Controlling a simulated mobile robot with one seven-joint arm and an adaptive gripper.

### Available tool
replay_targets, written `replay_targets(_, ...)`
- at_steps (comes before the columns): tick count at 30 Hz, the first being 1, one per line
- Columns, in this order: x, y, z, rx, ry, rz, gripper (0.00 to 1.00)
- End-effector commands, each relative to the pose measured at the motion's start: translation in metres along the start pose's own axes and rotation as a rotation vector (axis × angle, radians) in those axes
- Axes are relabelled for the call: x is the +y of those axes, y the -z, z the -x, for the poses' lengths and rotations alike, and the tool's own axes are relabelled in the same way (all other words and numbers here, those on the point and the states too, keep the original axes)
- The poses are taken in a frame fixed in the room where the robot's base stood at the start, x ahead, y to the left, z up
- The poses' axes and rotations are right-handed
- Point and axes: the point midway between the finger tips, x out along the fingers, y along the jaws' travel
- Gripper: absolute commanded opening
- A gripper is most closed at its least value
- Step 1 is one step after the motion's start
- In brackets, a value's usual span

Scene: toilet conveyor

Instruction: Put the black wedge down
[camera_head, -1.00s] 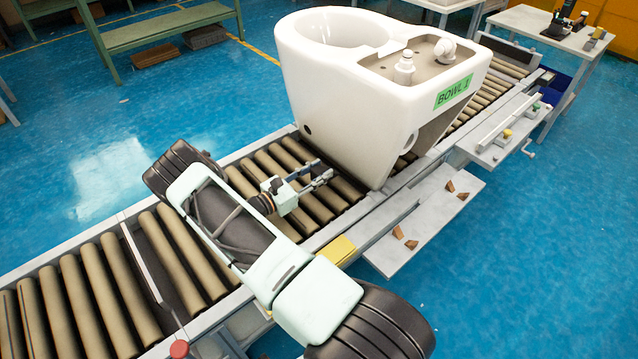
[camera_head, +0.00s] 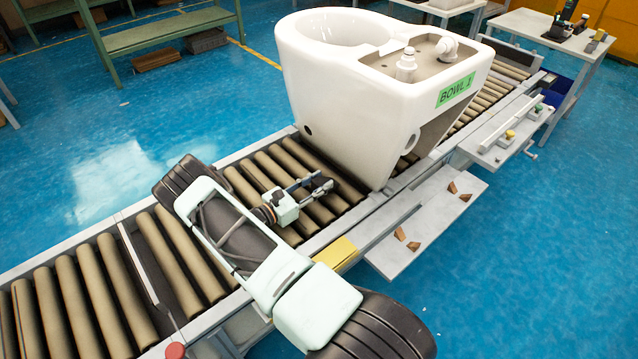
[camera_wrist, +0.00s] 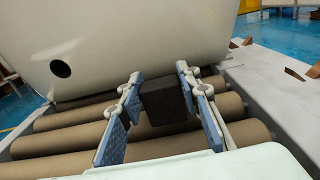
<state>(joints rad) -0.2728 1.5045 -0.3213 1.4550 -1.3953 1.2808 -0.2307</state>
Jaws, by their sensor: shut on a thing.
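In the wrist view the black wedge (camera_wrist: 166,101) is a dark block between the two fingers of my gripper (camera_wrist: 160,100). The gripper is shut on it. The wedge is in front of the white toilet bowl's base and above the tan rollers; I cannot tell whether it touches either. In the head view my gripper (camera_head: 308,188) is over the rollers, just left of the toilet bowl (camera_head: 345,110). The wedge cannot be made out clearly there.
The conveyor rollers (camera_head: 82,285) run diagonally, with bare rollers left of my arm. A grey side shelf (camera_head: 425,225) holds several small brown wedges (camera_head: 400,234). A yellow block (camera_head: 336,252) is on the near rail. A red knob (camera_head: 174,351) is at the lower left.

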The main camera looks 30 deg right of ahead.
Motion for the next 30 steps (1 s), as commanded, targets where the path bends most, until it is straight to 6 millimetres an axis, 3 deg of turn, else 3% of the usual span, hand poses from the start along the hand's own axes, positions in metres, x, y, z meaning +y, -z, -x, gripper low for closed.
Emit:
replay_targets(3,0.000,0.004,0.000,0.005,-0.001,0.000,0.02)
replay_targets(4,-0.001,0.004,0.000,0.007,-0.001,0.001,0.34)
replay_targets(8,-0.001,0.005,0.000,0.008,-0.002,0.001,0.49)
replay_targets(17,-0.001,0.006,0.000,0.010,-0.002,0.002,0.49)
replay_targets(24,-0.001,-0.011,0.003,0.009,-0.003,0.002,0.49)
replay_targets(30,0.001,-0.009,0.055,0.006,-0.007,0.001,0.49)
